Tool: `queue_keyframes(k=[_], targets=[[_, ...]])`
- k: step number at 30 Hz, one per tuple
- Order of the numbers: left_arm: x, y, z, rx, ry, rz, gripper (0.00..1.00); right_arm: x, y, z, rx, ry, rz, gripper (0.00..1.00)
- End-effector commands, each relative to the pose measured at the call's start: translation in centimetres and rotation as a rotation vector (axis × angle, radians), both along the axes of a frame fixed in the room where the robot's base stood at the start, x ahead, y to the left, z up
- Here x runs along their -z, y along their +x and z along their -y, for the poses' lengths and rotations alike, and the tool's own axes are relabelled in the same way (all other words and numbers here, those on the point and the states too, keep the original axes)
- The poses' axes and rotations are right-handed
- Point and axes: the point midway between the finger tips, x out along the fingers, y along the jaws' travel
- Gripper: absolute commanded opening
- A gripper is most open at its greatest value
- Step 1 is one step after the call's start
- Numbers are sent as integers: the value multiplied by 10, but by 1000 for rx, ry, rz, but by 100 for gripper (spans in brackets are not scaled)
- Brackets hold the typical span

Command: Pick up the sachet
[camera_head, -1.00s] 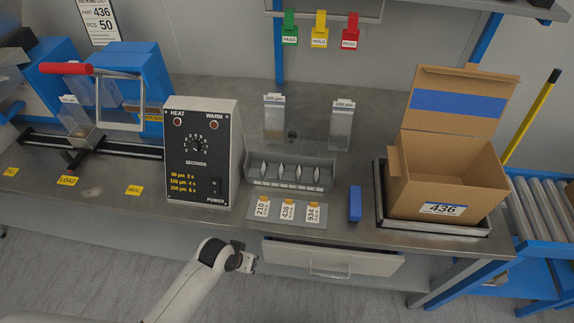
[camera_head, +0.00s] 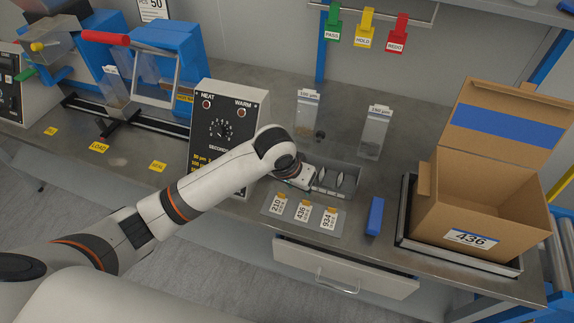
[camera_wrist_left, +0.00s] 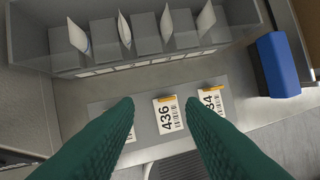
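Several pale sachets (camera_wrist_left: 165,22) stand on edge in the slots of a grey rack (camera_wrist_left: 150,66), seen at the top of the left wrist view. In the head view the rack (camera_head: 350,190) is partly hidden behind my left gripper (camera_head: 303,180). In the left wrist view my left gripper (camera_wrist_left: 160,104) shows two green fingers well apart with nothing between them. Its fingertips appear over the 436 card (camera_wrist_left: 167,115), below the rack in the picture. My right gripper is not in view.
The black heat-and-timer box (camera_head: 225,120) stands left of the rack. Clear labelled bags (camera_head: 374,135) stand behind it. A blue block (camera_head: 375,216) and an open cardboard box (camera_head: 480,205) are to the right. A drawer (camera_head: 345,268) is under the bench edge.

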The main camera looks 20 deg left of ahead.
Motion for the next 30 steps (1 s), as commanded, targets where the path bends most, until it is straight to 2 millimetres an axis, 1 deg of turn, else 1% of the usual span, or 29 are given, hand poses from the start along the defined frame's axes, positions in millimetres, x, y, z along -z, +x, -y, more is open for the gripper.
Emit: queue_keyframes(k=[1, 4, 6, 9, 11, 14, 22, 24, 30], targets=[[-15, 19, -12, -29, 32, 5, 36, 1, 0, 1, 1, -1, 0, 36], [-37, 42, -30, -95, 72, -12, 36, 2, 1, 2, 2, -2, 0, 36], [-50, 53, -42, -141, 94, -20, 36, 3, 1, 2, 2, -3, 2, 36], [-64, 63, -54, -189, 112, -28, 36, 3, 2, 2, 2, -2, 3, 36], [-68, 67, -58, -207, 117, -31, 36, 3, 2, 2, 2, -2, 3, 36], [-63, 70, -61, -218, 121, -38, 36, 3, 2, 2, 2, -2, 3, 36], [-20, 82, -60, -217, 121, -36, 36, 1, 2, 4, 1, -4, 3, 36], [-12, 84, -60, -217, 119, -35, 36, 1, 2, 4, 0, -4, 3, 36], [2, 88, -60, -216, 120, -35, 36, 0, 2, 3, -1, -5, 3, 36]])
